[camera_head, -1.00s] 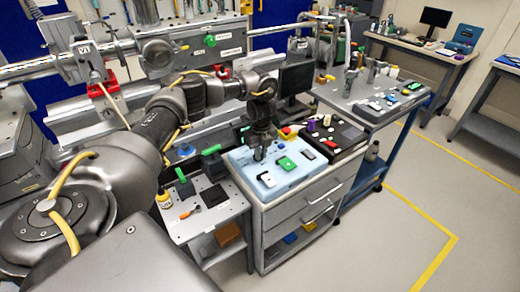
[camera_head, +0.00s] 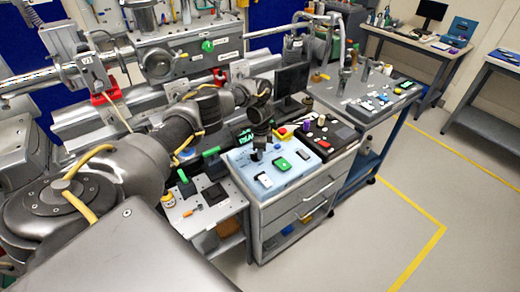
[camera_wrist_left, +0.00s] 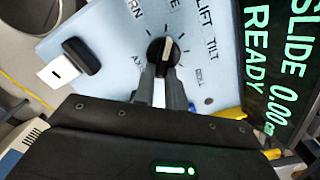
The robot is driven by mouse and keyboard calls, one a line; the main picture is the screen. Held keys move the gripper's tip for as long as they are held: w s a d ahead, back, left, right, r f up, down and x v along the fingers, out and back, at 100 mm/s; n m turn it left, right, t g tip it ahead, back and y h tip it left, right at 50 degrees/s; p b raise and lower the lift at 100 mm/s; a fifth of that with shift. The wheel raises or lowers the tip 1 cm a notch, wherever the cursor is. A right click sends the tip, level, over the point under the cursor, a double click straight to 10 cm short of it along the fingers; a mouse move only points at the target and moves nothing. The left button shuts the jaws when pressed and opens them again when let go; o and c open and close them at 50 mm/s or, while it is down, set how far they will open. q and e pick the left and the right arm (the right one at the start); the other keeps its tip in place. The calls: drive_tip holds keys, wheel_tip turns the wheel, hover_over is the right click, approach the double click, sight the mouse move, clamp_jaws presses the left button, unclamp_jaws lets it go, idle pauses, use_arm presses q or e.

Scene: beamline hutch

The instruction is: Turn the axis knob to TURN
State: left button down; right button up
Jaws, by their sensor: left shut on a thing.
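The axis knob (camera_wrist_left: 163,50) is a round black knob with a pale pointer line, on a light blue control panel (camera_wrist_left: 110,30). The pointer is near the partly cut-off marking at the top of the wrist view. The labels TURN, LIFT and TILT are around it. My left gripper (camera_wrist_left: 160,80) is shut on the knob, a finger at each side. In the head view my left gripper (camera_head: 258,150) points down at the panel (camera_head: 249,172) and hides the knob. A black screen (camera_wrist_left: 270,60) reads SLIDE 0.00 READY. My right gripper is not in view.
A black rocker (camera_wrist_left: 80,55) and a white switch (camera_wrist_left: 60,72) are left of the knob. A green button (camera_head: 281,163) is on the panel. A dark control box (camera_head: 320,135) adjoins it on the drawer cabinet (camera_head: 300,205). The floor to the right is clear.

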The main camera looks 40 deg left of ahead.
use_arm(q)
drive_tip(key=n, duration=0.1)
drive_tip(key=n+p, duration=0.1)
drive_tip(key=n, duration=0.2)
drive_tip(key=shift+w+a+r+n+p, duration=0.1)
drive_tip(key=shift+w+a+n+p, duration=0.15)
drive_tip(key=shift+a+n+p, duration=0.05)
drive_tip(key=n, duration=0.1)
drive_tip(key=n+p, duration=0.1)
drive_tip(key=n, duration=0.1)
drive_tip(key=shift+w+a+n, duration=0.15)
drive_tip(key=shift+a+n, duration=0.25)
drive_tip(key=shift+n, duration=0.6)
drive_tip(key=c, duration=1.4)
unclamp_jaws()
drive_tip(key=shift+c, duration=0.2)
